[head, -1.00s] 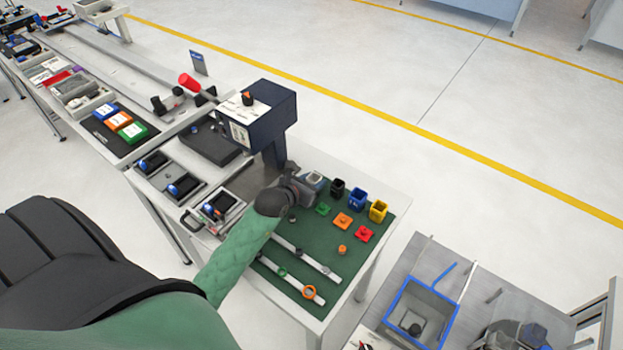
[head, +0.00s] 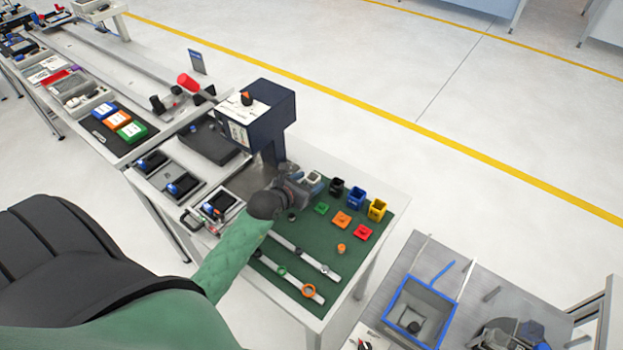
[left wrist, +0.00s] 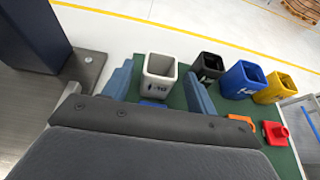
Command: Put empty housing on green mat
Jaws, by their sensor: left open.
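A white, open-topped housing (left wrist: 159,72) stands upright on the green mat (left wrist: 141,63) in the left wrist view. It looks empty, though its floor is hard to see. My left gripper (left wrist: 158,88) is open, with one blue finger on each side of the housing; clear gaps show beside it. In the head view the left gripper (head: 308,184) is low over the far left part of the mat (head: 300,245), and the housing (head: 315,177) shows just beyond it. My right gripper is not in view.
Black (head: 337,188), blue (head: 356,198) and yellow (head: 377,209) housings stand to the right on the mat. Coloured lids and two white straps lie nearer. A dark press (head: 262,113) rises close to the left. A blue-rimmed bin (head: 420,312) stands at lower right.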

